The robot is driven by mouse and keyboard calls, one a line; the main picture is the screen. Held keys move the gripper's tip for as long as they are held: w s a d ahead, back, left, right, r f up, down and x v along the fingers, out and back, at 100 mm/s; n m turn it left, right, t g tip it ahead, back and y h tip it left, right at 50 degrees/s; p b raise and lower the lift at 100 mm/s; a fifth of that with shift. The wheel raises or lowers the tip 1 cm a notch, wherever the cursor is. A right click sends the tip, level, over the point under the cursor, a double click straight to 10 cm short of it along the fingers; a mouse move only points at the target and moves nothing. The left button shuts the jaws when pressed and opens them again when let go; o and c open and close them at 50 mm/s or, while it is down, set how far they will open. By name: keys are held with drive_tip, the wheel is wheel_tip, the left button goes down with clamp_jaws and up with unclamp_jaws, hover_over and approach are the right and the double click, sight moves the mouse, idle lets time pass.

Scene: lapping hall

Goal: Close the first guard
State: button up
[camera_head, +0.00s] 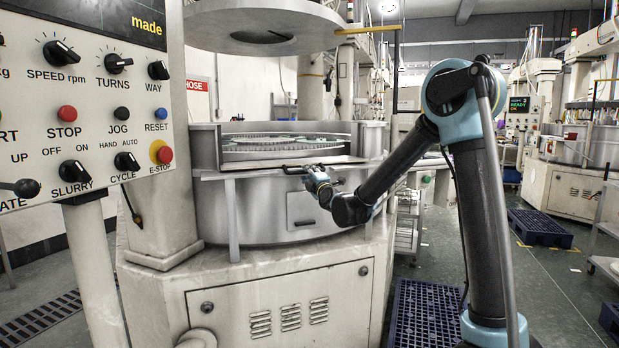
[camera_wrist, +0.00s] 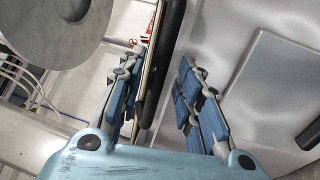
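The lapping machine's round tub has a pale metal front guard (camera_head: 265,205) with a flat top edge, lower than the walls beside it. Gear-like rings (camera_head: 270,143) show behind this edge. A dark handle (camera_head: 297,169) lies along the top edge. My gripper (camera_head: 312,172) is at the handle, right of the guard's middle. In the wrist view my gripper (camera_wrist: 164,62) has its fingers apart, with the dark bar (camera_wrist: 172,42) and a thin tan edge running between them. I cannot tell whether a finger touches the bar.
A control panel (camera_head: 85,95) with knobs stands close at the left. A round upper plate (camera_head: 262,28) hangs above the tub. Blue pallets (camera_head: 425,312) lie on the floor at the right. Another machine (camera_head: 560,185) stands at the far right.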

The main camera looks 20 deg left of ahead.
drive_tip(key=shift+w+a, duration=0.15)
drive_tip(key=shift+w, duration=0.05)
clamp_jaws()
